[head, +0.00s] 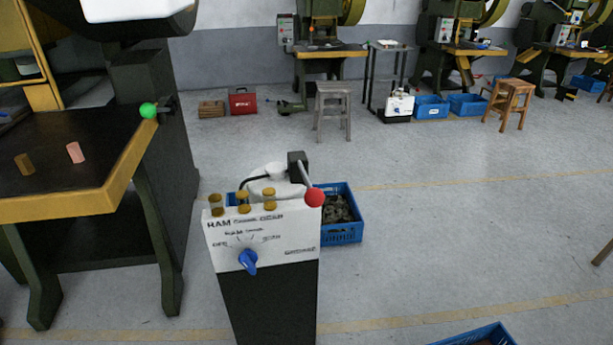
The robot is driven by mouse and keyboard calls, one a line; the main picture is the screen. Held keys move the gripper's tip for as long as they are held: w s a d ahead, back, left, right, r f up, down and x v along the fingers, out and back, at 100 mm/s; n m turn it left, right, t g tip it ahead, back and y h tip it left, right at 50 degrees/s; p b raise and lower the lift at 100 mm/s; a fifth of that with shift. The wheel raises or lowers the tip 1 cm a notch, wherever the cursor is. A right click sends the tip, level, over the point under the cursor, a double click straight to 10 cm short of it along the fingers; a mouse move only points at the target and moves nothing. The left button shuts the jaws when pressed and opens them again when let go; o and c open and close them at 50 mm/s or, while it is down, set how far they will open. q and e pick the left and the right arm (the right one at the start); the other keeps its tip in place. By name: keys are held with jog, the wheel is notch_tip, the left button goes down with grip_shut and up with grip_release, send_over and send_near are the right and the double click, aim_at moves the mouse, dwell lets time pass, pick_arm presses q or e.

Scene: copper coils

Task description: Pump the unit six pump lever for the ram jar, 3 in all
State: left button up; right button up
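The lubrication unit (265,245) stands on the floor in the middle of the head view, with a white panel on a dark cabinet. Its lever (305,177) runs from a dark block down to a red ball (314,197) at the panel's top right corner. The ram jar (216,205) is the leftmost, above the word RAM. A blue selector knob (248,260) sits on the panel among small labels. Which label it points to is unclear. Neither gripper is in view.
A dark press table (105,203) with a yellow edge stands left, bearing two small cylinders. A green ball handle (148,110) sticks out beside it. A blue crate (340,238) of dark parts is behind the unit. Open floor lies right. A grey stool (333,92) stands farther back.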

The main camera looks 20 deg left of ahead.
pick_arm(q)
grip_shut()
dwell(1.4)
